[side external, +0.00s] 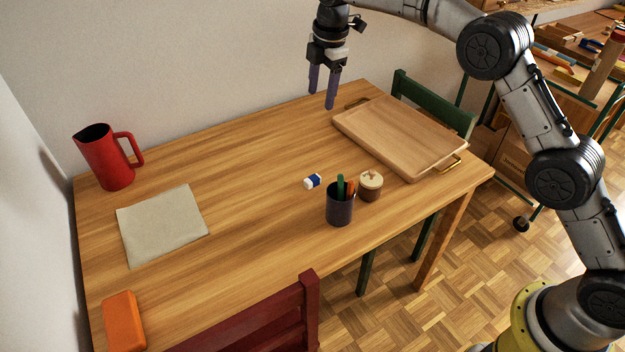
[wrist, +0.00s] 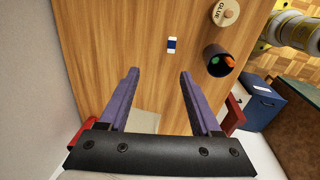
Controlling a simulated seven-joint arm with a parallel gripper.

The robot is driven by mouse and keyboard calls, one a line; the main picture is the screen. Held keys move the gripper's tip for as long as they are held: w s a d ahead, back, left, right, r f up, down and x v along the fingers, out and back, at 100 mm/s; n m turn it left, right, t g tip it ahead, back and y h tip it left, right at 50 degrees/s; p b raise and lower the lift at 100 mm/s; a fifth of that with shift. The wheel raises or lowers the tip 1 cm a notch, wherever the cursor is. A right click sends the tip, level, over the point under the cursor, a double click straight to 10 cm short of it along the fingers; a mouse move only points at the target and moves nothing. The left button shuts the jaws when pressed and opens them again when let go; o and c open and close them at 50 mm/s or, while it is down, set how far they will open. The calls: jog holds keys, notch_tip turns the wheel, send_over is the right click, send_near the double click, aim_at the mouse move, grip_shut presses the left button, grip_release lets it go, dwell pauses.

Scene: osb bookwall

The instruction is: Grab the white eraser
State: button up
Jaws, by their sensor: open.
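The white eraser (side external: 313,181) lies on the wooden table, with a blue sleeve around part of it. It also shows in the wrist view (wrist: 172,45), beyond the fingertips and slightly right of the middle. My gripper (side external: 322,98) is open and empty, high above the far part of the table. In the wrist view its two purple fingers (wrist: 159,72) are wide apart with bare table between them. Nothing hides the eraser in either view.
A dark pen cup (side external: 340,208) and a glue pot (side external: 371,186) stand right of the eraser. A wooden tray (side external: 400,137) lies at the right. A red jug (side external: 105,158), a grey cloth (side external: 162,224) and an orange block (side external: 124,320) are at the left. Table around the eraser's left is clear.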

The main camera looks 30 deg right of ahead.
jog(key=g, duration=0.2)
send_over(312, 178)
notch_tip(312, 178, down, 19)
jog(key=shift+s+f, duration=0.1)
jog(key=shift+f, duration=0.05)
jog(key=shift+d+f, duration=0.1)
jog(key=shift+f, duration=2.9)
grip_shut()
